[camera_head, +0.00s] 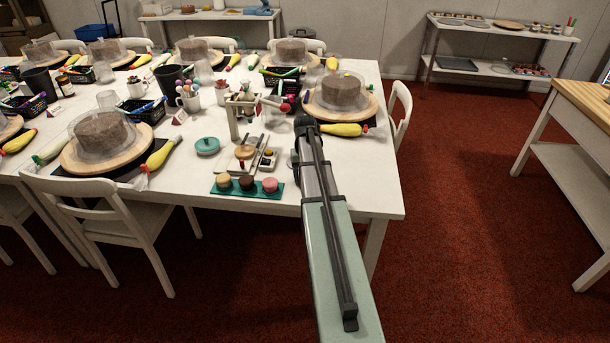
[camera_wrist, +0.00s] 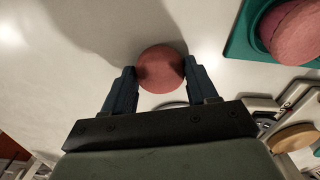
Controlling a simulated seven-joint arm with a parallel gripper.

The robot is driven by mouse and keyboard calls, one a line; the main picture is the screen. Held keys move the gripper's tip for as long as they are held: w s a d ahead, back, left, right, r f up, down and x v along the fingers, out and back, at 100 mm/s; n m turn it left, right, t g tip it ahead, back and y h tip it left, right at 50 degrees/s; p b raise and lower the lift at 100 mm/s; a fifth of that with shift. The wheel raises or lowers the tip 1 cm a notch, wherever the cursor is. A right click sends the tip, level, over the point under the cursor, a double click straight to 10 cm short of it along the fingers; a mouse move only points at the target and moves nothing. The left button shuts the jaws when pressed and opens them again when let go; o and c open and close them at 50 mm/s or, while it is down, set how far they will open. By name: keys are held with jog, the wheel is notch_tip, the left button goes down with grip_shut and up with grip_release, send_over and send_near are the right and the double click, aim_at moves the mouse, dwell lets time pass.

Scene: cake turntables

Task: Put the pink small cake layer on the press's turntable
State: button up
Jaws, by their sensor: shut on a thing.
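My gripper (camera_wrist: 160,72) is shut on a round pink small cake layer (camera_wrist: 160,66), with one finger on each side, in the wrist view. White tabletop shows behind the layer. In the head view my arm hides the fingers and the held layer. The press (camera_head: 233,118) stands on the table, left of my arm. Its small wooden turntable (camera_head: 244,152) is empty on top, and a wooden disc that looks like it shows at the right of the wrist view (camera_wrist: 294,138), apart from the held layer.
A teal tray (camera_head: 217,190) bears yellow, dark brown and pink cakes (camera_head: 270,185) near the table's front edge. A teal round stand (camera_head: 207,146) is left of the press. A large cake on a board (camera_head: 340,94) and a yellow piping bag (camera_head: 343,130) lie beyond my arm.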

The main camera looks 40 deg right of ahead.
jog(key=shift+f, duration=0.1)
jog(key=o, duration=0.8)
jog(key=shift+c, duration=0.2)
notch_tip(320, 180, up, 12)
jog(key=shift+f, duration=0.25)
jog(key=shift+o, duration=0.6)
jog(key=shift+r, duration=0.35)
